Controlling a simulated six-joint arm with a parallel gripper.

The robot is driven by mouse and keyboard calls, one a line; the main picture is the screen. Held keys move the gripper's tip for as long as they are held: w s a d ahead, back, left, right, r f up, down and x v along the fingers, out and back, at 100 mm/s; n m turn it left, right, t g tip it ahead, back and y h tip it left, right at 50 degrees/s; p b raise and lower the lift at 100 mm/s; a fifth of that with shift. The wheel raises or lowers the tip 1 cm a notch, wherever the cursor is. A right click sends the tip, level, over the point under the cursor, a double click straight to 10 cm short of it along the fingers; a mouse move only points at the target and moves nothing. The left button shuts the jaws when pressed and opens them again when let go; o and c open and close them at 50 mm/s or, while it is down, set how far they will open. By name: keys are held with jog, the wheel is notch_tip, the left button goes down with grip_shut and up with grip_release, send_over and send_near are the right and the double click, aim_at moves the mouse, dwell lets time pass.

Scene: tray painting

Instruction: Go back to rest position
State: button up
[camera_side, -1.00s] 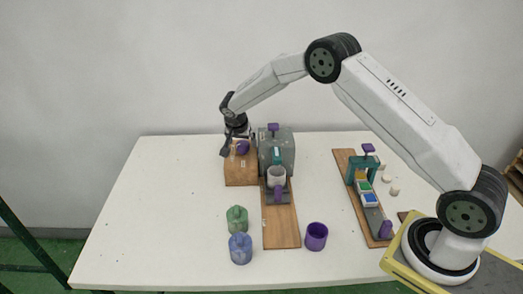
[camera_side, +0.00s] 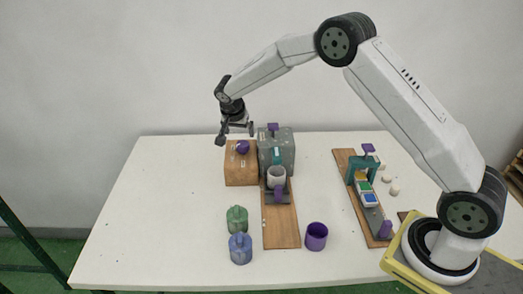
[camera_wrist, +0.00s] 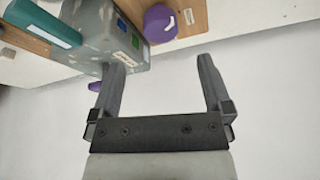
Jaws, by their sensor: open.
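My gripper (camera_side: 236,134) is in the air above and slightly left of the wooden box at the back of the table. It is open and empty. In the wrist view its two fingers (camera_wrist: 162,85) stand wide apart with only a pale surface between them. A purple knob (camera_side: 243,147) sits on the wooden box (camera_side: 240,170), below the gripper and apart from it. The knob also shows at the top of the wrist view (camera_wrist: 160,23).
A grey machine (camera_side: 283,150) with a pale cup (camera_side: 276,178) stands right of the box on a wooden board (camera_side: 281,230). Green (camera_side: 237,219) and blue (camera_side: 240,248) jugs and a purple cup (camera_side: 316,236) stand in front. A teal press (camera_side: 361,168) is at right. The table's left side is clear.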

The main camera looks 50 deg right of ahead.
jog(key=s+a+r+n+y, duration=0.1)
jog(key=s+n, duration=0.3)
jog(key=s, duration=0.6)
jog(key=s+a+r+n+y, duration=0.1)
jog(key=s+n, duration=0.3)
jog(key=s, duration=0.6)
jog(key=s+a+r+n+y, duration=0.1)
jog(key=s+a+n, duration=0.2)
jog(key=s, duration=0.7)
jog(key=shift+s+a+r+n+y, duration=0.2)
jog(key=shift+s+a+n+y, duration=0.1)
jog(key=shift+n+y, duration=0.15)
